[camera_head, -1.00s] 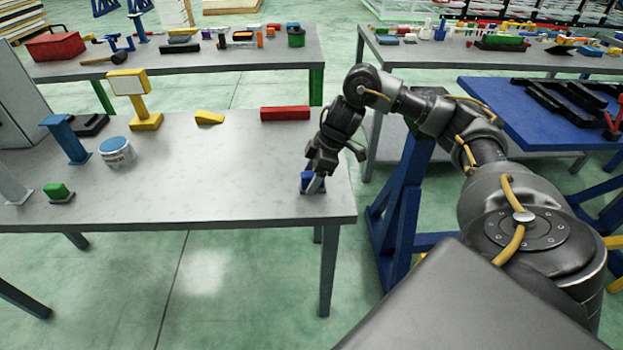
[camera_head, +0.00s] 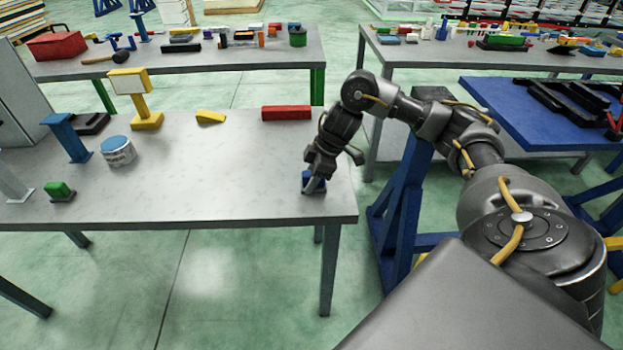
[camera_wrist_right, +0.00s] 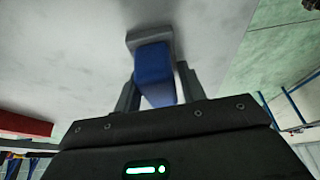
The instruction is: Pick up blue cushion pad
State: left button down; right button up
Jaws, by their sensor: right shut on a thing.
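The blue cushion pad (camera_head: 314,184) is at the right end of the near grey table (camera_head: 220,190), close to its front right corner. In the right wrist view the blue pad (camera_wrist_right: 154,73) sits on a small grey base (camera_wrist_right: 149,38). My right gripper (camera_head: 314,180) points down at it from above. Its two fingers (camera_wrist_right: 160,88) stand on either side of the blue block and are shut on it. The pad appears to be still at table level; a gap under its base cannot be made out. My left gripper is not in view.
A red block (camera_head: 286,113), a yellow wedge (camera_head: 210,117), a yellow stand (camera_head: 147,120), a white-and-blue can (camera_head: 118,151) and a green pad (camera_head: 59,190) stand on the same table. The table's middle is clear. A blue bench (camera_head: 540,110) is at the right.

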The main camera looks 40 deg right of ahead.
aim_at(309, 173)
jog(key=shift+r+p, duration=0.35)
jog(key=shift+r, duration=1.2)
jog(key=s+d+r+p, duration=0.1)
jog(key=s+d+r, duration=0.4)
jog(key=s+r, duration=0.5)
jog(key=shift+s+d, duration=0.2)
jog(key=shift+s, duration=1.3)
